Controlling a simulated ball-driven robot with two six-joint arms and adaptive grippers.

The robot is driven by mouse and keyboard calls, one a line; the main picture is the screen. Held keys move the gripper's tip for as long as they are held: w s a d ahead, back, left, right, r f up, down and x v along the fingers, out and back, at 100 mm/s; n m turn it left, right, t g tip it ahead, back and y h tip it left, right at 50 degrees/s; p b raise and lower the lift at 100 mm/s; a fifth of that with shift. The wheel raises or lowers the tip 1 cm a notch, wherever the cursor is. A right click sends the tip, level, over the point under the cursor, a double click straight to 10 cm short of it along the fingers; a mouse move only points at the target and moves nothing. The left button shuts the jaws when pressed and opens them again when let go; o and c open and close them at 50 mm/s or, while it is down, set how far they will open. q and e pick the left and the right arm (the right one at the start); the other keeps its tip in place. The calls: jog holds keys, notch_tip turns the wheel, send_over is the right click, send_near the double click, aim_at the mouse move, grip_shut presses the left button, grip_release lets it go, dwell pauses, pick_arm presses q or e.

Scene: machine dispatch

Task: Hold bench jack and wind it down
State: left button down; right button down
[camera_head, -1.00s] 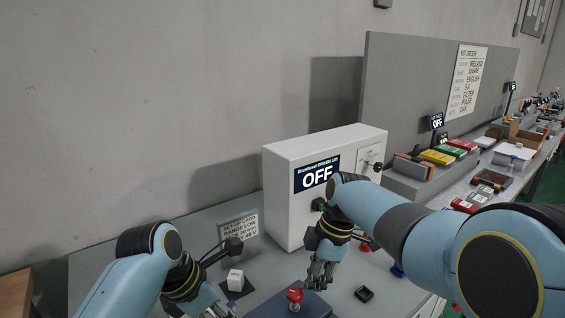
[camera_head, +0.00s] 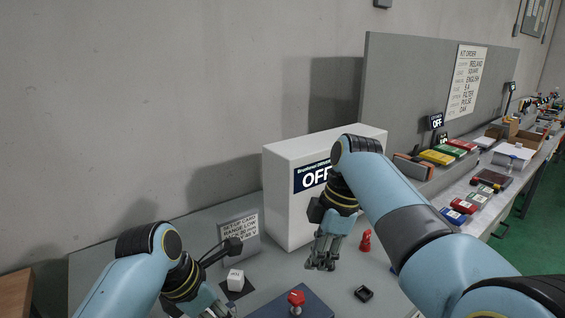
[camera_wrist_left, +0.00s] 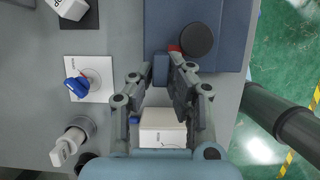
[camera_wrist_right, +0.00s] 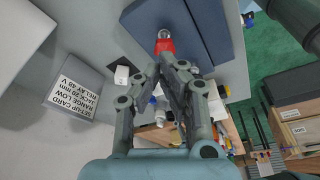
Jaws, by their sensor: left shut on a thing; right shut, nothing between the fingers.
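The bench jack appears as a blue slab (camera_head: 318,306) with a red knob (camera_head: 296,299) at the bottom of the head view. In the left wrist view the blue body (camera_wrist_left: 222,30) carries a dark round part (camera_wrist_left: 196,40). My left gripper (camera_wrist_left: 162,68) is shut on a small blue piece at the body's edge; its tips are partly cut off in the head view. My right gripper (camera_head: 321,264) is shut and empty, above the bench behind the knob.
A white machine (camera_head: 285,205) reading OFF stands behind my right gripper. The setup card reads JACK 20 mm.

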aim_at(296, 302)
jog(key=f, duration=0.2)
jog(key=s+f, duration=0.1)
jog(key=f, duration=0.1)
jog(key=s+f, duration=0.1)
jog(key=f, duration=0.1)
jog(key=shift+a+f, duration=0.15)
jog(key=shift+f, duration=0.1)
jog(key=shift+x, duration=0.8)
jog(key=shift+w, duration=0.15)
jog(key=shift+w, duration=1)
jog(key=shift+w+a, duration=0.2)
